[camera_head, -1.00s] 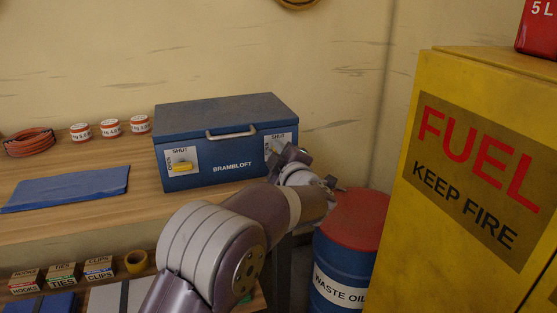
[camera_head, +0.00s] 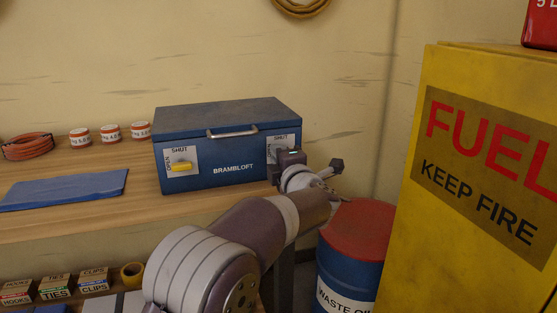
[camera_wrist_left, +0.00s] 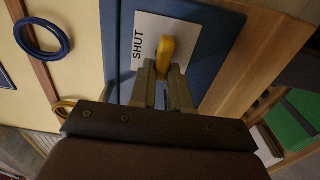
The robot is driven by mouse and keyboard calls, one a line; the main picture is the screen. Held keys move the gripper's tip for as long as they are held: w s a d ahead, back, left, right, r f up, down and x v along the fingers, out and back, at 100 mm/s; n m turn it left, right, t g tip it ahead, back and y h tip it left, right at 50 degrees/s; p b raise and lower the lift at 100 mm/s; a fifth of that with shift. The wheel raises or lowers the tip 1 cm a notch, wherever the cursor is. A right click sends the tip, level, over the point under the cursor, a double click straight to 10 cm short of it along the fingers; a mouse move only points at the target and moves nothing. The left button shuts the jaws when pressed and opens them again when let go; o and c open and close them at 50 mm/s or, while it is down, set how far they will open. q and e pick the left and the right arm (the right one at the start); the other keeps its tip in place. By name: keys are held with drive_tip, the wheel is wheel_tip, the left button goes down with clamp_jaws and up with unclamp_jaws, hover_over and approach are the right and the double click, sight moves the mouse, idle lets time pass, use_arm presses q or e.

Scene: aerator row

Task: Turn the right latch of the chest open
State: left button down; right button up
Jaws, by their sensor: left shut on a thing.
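The blue chest (camera_head: 232,182), lettered BRAMBLOFT, stands on the wooden bench with its lid down. Its left latch (camera_head: 181,167) is a yellow handle lying level on a white plate marked SHUT and OPEN. The right latch plate (camera_head: 281,143) is mostly behind my left gripper (camera_head: 290,157) in the head view. In the left wrist view, the right latch's yellow handle (camera_wrist_left: 168,50) sits between the fingertips of my left gripper (camera_wrist_left: 163,72), which is shut on it. The word SHUT shows beside it; the OPEN mark is hidden. My right gripper is not in view.
A yellow fuel cabinet (camera_head: 470,200) and a waste oil drum (camera_head: 350,255) stand to the right, close to my left arm. A blue mat (camera_head: 65,190), several small tins and an orange hose coil (camera_head: 28,146) lie left of the chest.

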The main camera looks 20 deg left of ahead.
use_arm(q)
drive_tip(key=shift+f, duration=0.1)
drive_tip(key=c, duration=1.1)
unclamp_jaws()
drive_tip(key=shift+w+d, duration=0.1)
drive_tip(key=shift+d, duration=0.05)
drive_tip(key=p+v, duration=0.1)
drive_tip(key=v, duration=1.1)
drive_tip(key=shift+s+d+p, duration=0.15)
drive_tip(key=shift+s+p, duration=0.15)
drive_tip(key=shift+p, duration=0.05)
